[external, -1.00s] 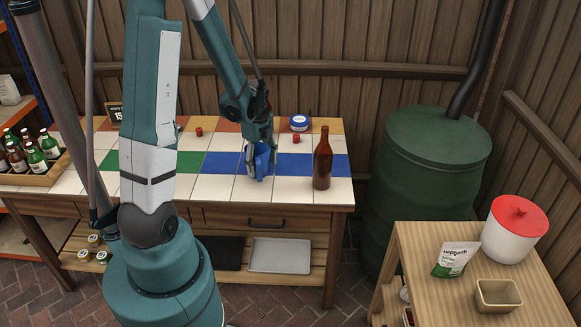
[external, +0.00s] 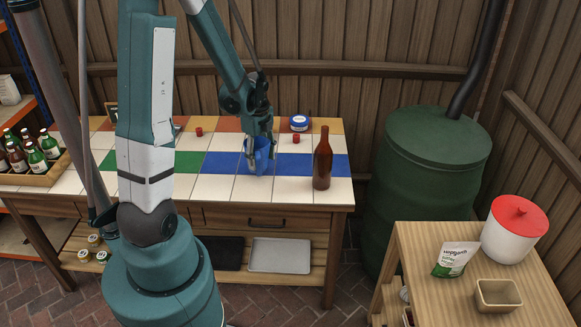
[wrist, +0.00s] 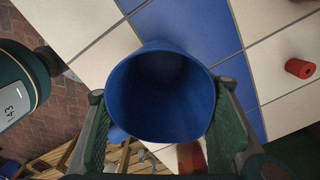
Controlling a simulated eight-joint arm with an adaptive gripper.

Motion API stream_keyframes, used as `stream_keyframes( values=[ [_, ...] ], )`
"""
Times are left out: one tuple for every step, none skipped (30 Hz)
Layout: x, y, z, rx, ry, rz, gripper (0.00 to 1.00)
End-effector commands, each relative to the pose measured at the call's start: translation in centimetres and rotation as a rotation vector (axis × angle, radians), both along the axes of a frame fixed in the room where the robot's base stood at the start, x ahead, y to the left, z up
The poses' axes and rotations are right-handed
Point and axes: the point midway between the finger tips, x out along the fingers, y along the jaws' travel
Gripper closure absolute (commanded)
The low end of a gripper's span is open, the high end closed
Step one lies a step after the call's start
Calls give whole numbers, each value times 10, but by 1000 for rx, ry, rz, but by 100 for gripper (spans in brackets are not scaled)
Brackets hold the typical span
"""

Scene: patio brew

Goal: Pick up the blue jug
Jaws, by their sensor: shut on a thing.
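The blue jug (external: 263,160) is at the tiled table's blue band, left of the brown bottle. My gripper (external: 256,152) reaches down to it from above and is shut on it. In the wrist view the jug (wrist: 160,98) shows its open round mouth and looks empty. The gripper's fingers (wrist: 163,92) press on its two opposite sides. Its base is hard to make out, so I cannot tell whether it clears the tiles.
A brown bottle (external: 322,160) stands close to the right. Small red pieces (external: 296,139) and a blue-and-white tin (external: 299,122) lie behind. A bottle crate (external: 45,180) is at the far left. The front white tiles are mostly clear.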

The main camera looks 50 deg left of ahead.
Motion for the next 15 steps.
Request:
stream_keyframes(
  values=[
    [-1,0,7,0,0,0,62],
    [-1,0,11,0,0,0,62],
    [0,0,16,0,0,0,62],
    [0,0,20,0,0,0,62],
    [-1,0,24,0,0,0,62],
    [-1,0,29,0,0,0,62],
    [0,0,33,0,0,0,62],
    [0,0,37,0,0,0,62],
    [-1,0,42,0,0,0,62],
    [-1,0,45,0,0,0,62],
    [-1,0,49,0,0,0,62],
    [0,0,53,0,0,0,62],
    [0,0,56,0,0,0,62],
    [0,0,59,0,0,0,62],
    [0,0,62,0,0,0,62]
  ],
)
